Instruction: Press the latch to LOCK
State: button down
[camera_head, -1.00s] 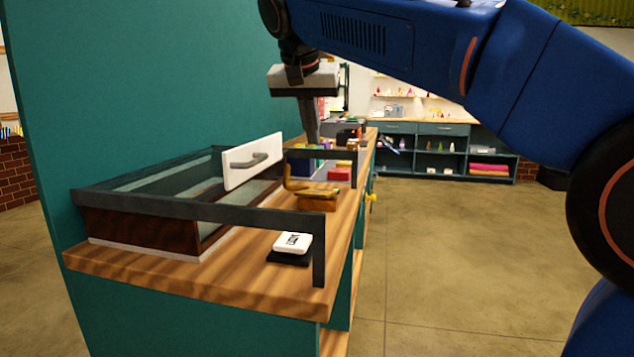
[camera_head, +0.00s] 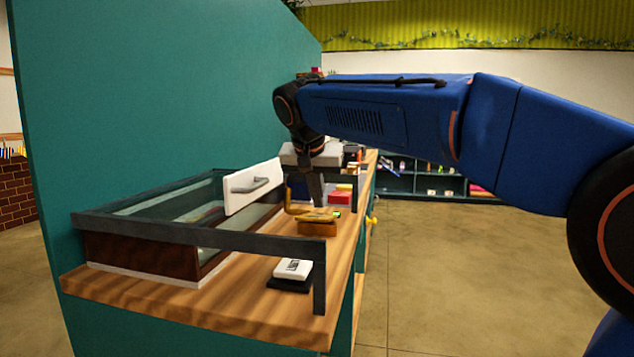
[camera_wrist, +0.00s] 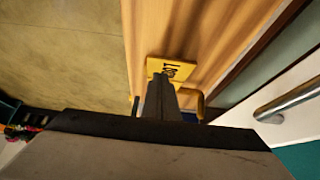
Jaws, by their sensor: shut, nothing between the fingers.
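A yellow-brass block (camera_head: 318,227) with an upright curved brass piece at its left sits on the wooden counter. In the wrist view its top is a yellow plate (camera_wrist: 180,66) with dark lettering, partly covered by my fingers. A white pad (camera_head: 293,268) with dark lettering, too small to read surely, rests on a black base nearer the front. My gripper (camera_head: 318,204) points down, shut and empty, its tips at or just above the brass block. I cannot tell whether they touch it. The wrist view shows the closed fingers (camera_wrist: 160,80) over the plate.
A glass-topped case (camera_head: 150,225) with a dark frame stands at left. Its white panel with a metal handle (camera_head: 250,185) stands upright close to my gripper. A dark rail (camera_head: 319,280) drops at the counter's front right. A red block (camera_head: 341,193) lies behind. Floor at right is clear.

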aim_at(318, 218)
jog(key=shift+s+f, duration=0.15)
jog(key=shift+f, duration=0.4)
jog(key=shift+s+f, duration=0.15)
jog(key=shift+f, duration=0.35)
jog(key=shift+a, duration=0.1)
jog(key=shift+s+f+t, duration=0.15)
jog(key=shift+f+t, duration=0.15)
jog(key=shift+s+f, duration=0.1)
jog(key=shift+s+a+f+t, duration=0.15)
jog(key=shift+f+t, duration=0.15)
jog(key=shift+t, duration=0.2)
jog(key=shift+s+a+f, duration=0.1)
jog(key=shift+s+f, duration=0.15)
jog(key=shift+f, duration=0.75)
jog(key=shift+s+f, duration=0.25)
jog(key=shift+f, duration=0.75)
